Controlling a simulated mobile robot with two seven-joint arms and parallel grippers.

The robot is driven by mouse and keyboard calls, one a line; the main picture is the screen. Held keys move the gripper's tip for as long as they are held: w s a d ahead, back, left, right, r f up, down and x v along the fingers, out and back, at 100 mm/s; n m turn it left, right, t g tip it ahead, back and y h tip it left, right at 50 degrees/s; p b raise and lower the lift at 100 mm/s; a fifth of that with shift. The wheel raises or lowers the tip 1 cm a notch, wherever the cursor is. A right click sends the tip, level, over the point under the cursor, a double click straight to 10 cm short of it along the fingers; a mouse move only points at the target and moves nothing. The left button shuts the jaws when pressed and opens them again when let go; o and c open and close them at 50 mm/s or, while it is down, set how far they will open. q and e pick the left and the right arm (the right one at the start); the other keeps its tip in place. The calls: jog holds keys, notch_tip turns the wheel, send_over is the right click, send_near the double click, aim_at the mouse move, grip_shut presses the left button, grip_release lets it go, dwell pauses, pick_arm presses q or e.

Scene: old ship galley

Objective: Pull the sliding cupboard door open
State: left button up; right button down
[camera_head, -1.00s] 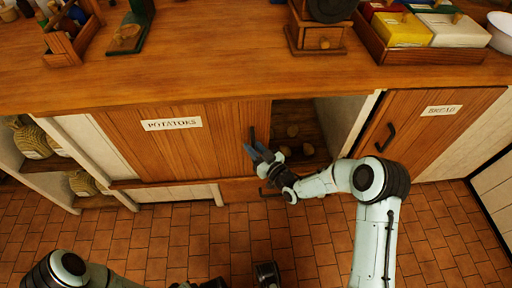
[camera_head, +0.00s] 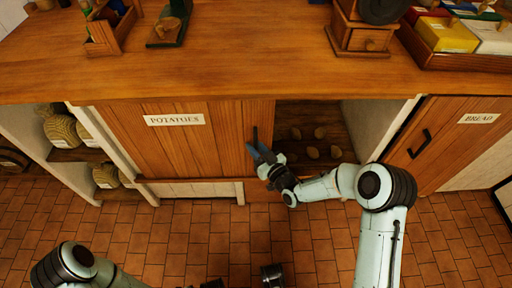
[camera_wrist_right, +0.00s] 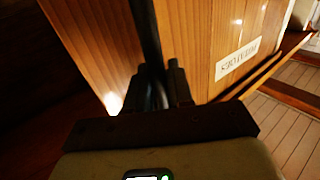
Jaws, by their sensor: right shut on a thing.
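The sliding cupboard door (camera_head: 190,150) is wooden, with a POTATOES label (camera_head: 174,119). It stands partly open, its right edge left of a dark opening (camera_head: 305,115) with several potatoes (camera_head: 312,152) inside. My right gripper (camera_head: 259,149) is at the dark upright handle (camera_head: 255,134) near the door's right edge. In the right wrist view the fingers (camera_wrist_right: 160,90) are shut around the handle bar (camera_wrist_right: 145,35). My left arm (camera_head: 75,265) is at the bottom left. Dark parts at the bottom edge (camera_head: 272,275) seem to be my left gripper; its jaws are unclear.
A BREAD door (camera_head: 445,140) with its own handle is shut on the right. Open shelves with woven jars (camera_head: 62,130) are at the left. The wooden counter (camera_head: 230,75) above carries boxes and a grinder (camera_head: 362,30). The tiled floor (camera_head: 170,240) in front is clear.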

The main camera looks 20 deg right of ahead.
jog(key=shift+f, duration=0.15)
jog(key=c, duration=1.1)
grip_release()
jog(key=shift+c, duration=0.2)
jog(key=shift+s, duration=0.15)
pick_arm(q)
jog(key=w+r+t+p, duration=0.1)
jog(key=w+r+p, duration=0.1)
jog(key=w+r, duration=0.2)
jog(key=shift+w+d+r+t, duration=0.2)
jog(key=shift+w+d+t, duration=0.15)
jog(key=shift+w+t, duration=0.05)
pick_arm(e)
jog(key=v, duration=1.3)
